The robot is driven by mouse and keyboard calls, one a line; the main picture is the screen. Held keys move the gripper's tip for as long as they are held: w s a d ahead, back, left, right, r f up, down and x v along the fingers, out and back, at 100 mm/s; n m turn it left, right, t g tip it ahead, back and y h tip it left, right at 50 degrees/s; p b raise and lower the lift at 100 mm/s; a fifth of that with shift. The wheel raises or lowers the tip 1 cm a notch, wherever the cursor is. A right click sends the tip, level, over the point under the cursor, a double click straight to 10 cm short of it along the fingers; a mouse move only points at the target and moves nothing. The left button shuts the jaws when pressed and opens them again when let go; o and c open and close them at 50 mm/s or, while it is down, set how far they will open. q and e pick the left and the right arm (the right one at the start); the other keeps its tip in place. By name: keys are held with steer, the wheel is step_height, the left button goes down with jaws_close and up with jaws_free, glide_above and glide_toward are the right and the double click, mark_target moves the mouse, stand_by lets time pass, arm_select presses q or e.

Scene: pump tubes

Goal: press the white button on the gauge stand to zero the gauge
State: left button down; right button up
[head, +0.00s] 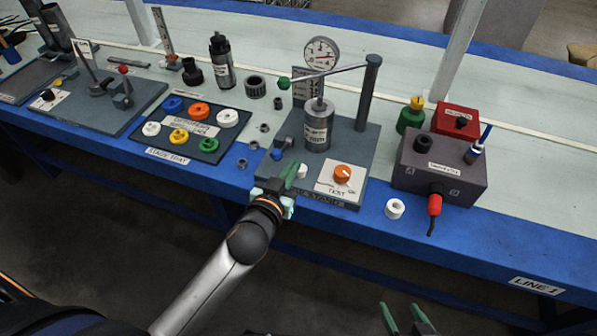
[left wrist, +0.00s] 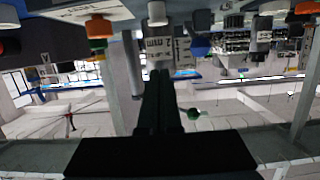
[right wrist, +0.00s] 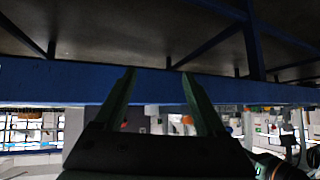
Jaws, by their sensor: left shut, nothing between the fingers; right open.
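The gauge stand (head: 352,143) is a grey base with a post, a metal cylinder and a round dial gauge (head: 322,53). The white button (head: 302,171) is on its front part, between a blue button (head: 277,154) and the orange knob (head: 342,174). My left gripper (head: 292,174) is shut and empty at the stand's front edge, its tips close to the white button. In the left wrist view the white button (left wrist: 157,13) is just beyond the shut fingertips (left wrist: 160,74); contact cannot be told. My right gripper (head: 409,312) is open and empty, low in front of the table; its fingers (right wrist: 158,76) are spread.
A loose white ring (head: 395,208) lies right of the stand, near the blue table edge. A grey box (head: 440,172) with a red plug stands further right. A tray of coloured rings (head: 191,152) lies left. The green-tipped lever (head: 322,74) reaches across the stand above.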

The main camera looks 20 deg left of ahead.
arm_select(q)
steer(key=b, duration=0.2)
glide_above(301, 171)
steer(key=s, duration=0.1)
steer(key=shift+s+a+f, duration=0.1)
steer(key=shift+s+f, duration=0.1)
steer(key=shift+f, duration=0.5)
steer(key=shift+f+b, duration=0.8)
steer(key=shift+f, duration=0.1)
steer(key=shift+f+b, duration=0.9)
steer(key=shift+b, duration=0.05)
arm_select(e)
steer(key=w+r+n+t+y, duration=0.1)
steer(key=w+r+t, duration=0.2)
steer(key=r, duration=0.7)
steer(key=w+r+n+t+y, duration=0.1)
steer(key=w+r+t, duration=0.3)
steer(key=r, duration=0.6)
steer(key=shift+w+d+n+t+y, duration=0.2)
steer(key=shift+n+t+y, duration=0.35)
steer(key=shift+t, duration=0.85)
arm_select(q)
steer(key=shift+f, duration=0.1)
arm_select(e)
steer(key=shift+f, duration=0.1)
